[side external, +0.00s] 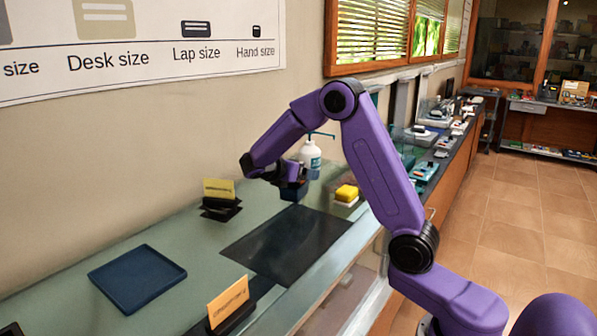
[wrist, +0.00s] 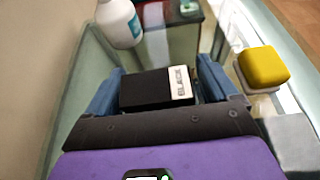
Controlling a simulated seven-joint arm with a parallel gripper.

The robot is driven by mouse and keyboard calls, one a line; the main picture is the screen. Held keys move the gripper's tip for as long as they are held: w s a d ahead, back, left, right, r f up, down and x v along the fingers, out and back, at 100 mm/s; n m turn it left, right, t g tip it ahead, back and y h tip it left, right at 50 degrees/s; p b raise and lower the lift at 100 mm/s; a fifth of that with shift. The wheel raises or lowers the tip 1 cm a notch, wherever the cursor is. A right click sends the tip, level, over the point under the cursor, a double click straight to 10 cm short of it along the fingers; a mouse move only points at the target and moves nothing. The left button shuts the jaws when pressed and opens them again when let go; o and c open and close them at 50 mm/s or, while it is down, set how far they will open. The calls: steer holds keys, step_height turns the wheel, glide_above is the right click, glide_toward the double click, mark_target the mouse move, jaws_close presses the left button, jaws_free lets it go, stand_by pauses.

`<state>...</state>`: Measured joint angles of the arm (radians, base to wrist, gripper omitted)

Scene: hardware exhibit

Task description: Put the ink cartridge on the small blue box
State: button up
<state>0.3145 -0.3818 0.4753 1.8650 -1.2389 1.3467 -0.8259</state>
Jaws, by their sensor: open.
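The ink cartridge (wrist: 150,89) is black with a white label reading BLACK. In the wrist view it lies between the two blue fingers of my gripper (wrist: 161,68), which is open with a finger on each side of it. In the side view my gripper (side external: 290,178) is low over the counter, right at a small dark blue block (side external: 295,192). This looks like the small blue box, but my fingers are also blue and overlap that spot. I cannot tell whether the cartridge rests on the box; its underside is hidden.
A white pump bottle (side external: 311,158) stands just behind my gripper. A yellow block on a white base (side external: 346,194) is to the right. A black mat (side external: 286,244) lies in front, a blue tray (side external: 137,278) front left. Card holders (side external: 220,208) stand on the glass counter.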

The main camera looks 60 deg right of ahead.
steer(key=shift+r, duration=0.1)
steer(key=shift+a+r, duration=0.15)
steer(key=shift+a, duration=0.05)
steer(key=v, duration=1.1)
steer(key=shift+a, duration=0.35)
